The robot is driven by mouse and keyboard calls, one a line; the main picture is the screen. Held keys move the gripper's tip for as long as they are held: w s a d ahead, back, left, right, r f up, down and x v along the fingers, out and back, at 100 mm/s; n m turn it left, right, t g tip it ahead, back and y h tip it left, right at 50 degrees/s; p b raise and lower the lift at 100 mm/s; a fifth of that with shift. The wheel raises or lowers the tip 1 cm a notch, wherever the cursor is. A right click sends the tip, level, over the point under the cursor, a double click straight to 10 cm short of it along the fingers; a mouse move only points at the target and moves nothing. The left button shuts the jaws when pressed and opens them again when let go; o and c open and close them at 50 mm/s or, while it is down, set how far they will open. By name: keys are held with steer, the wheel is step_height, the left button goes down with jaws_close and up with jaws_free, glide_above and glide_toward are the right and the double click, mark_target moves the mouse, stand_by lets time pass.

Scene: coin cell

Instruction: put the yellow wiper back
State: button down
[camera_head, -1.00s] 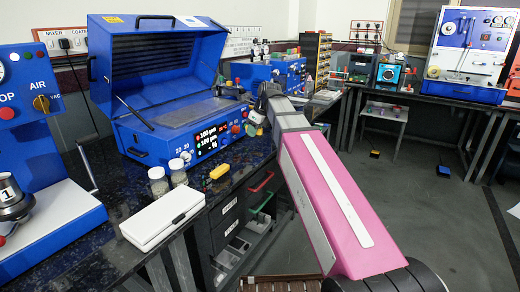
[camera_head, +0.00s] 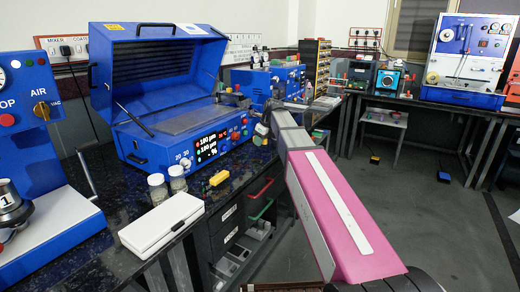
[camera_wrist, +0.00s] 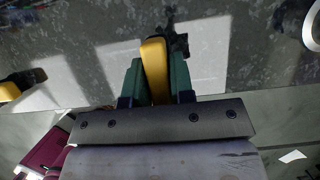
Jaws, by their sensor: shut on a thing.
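The yellow wiper (camera_wrist: 155,69) is a rounded yellow piece held upright between the two green fingers of my gripper (camera_wrist: 154,72) in the wrist view. A dark fitting shows just beyond its upper end, and I cannot tell whether they touch. In the head view my gripper (camera_head: 261,130) is small and partly hidden at the end of my arm, beside the right front corner of the blue coater (camera_head: 160,85). The coater's lid is raised over a grey flat bed (camera_head: 185,117).
A yellow block (camera_head: 217,179), two small jars (camera_head: 168,188) and a white case (camera_head: 162,222) lie on the dark speckled bench (camera_head: 110,185) in front of the coater. A blue machine (camera_head: 70,210) stands at the left. More blue equipment (camera_head: 283,78) stands behind my wrist.

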steer(key=shift+f, duration=1.9)
steer(key=shift+f, duration=0.1)
steer(key=c, duration=1)
jaws_free()
steer(key=v, duration=1.2)
